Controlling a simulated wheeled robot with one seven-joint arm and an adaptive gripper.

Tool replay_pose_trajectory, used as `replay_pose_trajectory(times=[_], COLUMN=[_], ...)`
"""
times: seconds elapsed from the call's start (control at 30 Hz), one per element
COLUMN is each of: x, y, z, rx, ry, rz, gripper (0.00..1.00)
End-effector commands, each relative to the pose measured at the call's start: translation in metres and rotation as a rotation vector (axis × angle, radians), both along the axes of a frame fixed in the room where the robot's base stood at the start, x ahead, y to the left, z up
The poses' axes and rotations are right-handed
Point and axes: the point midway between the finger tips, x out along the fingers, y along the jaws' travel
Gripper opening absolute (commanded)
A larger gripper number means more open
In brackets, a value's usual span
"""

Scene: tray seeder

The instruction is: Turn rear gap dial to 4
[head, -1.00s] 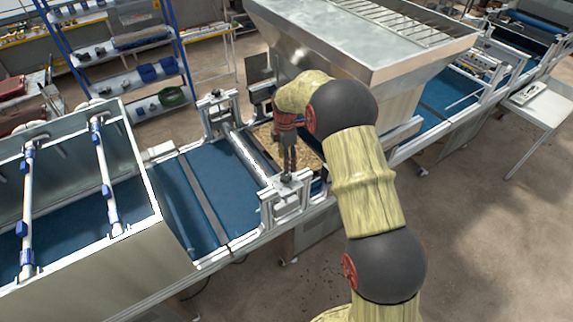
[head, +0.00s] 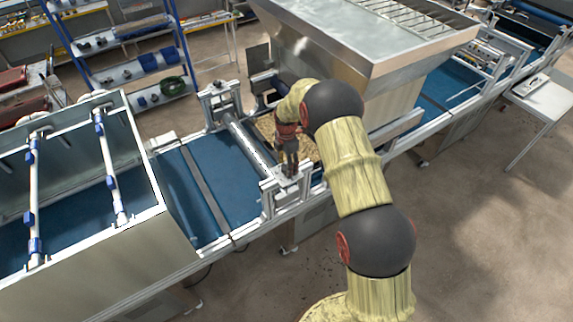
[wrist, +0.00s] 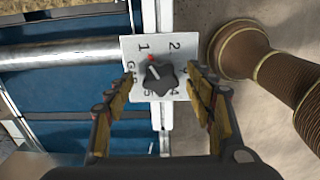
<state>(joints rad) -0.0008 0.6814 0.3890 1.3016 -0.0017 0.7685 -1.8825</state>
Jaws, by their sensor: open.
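A dark star-shaped dial (wrist: 159,77) sits on a white plate (wrist: 131,46) marked "GAP" with numbers 1 to 5. A light line on the knob and a red mark at its upper-left edge point near 1. My gripper (wrist: 160,78) is open, with one finger on each side of the dial; whether they touch it cannot be told. In the head view my gripper (head: 288,164) points down over the near end of the roller bracket (head: 275,196). The dial cannot be made out there behind my gripper.
A metal roller (head: 249,142) and blue belt (head: 185,190) lie left of the bracket. A large metal hopper (head: 390,95) stands behind my arm. In the wrist view, part of my arm shows at the right. Open floor (head: 480,230) lies at the right.

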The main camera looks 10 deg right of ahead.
Motion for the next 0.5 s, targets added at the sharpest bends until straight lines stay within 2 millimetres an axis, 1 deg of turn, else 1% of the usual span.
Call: replay_pose_trajectory(times=[0.2, 0.5], x=[-0.0001, -0.0001], y=[0.0, 0.0], z=[-0.0007, -0.0005], rx=[0.0, 0.0], ry=[0.0, 0.0], rz=[0.0, 0.0], gripper=[0.54, 0.37])
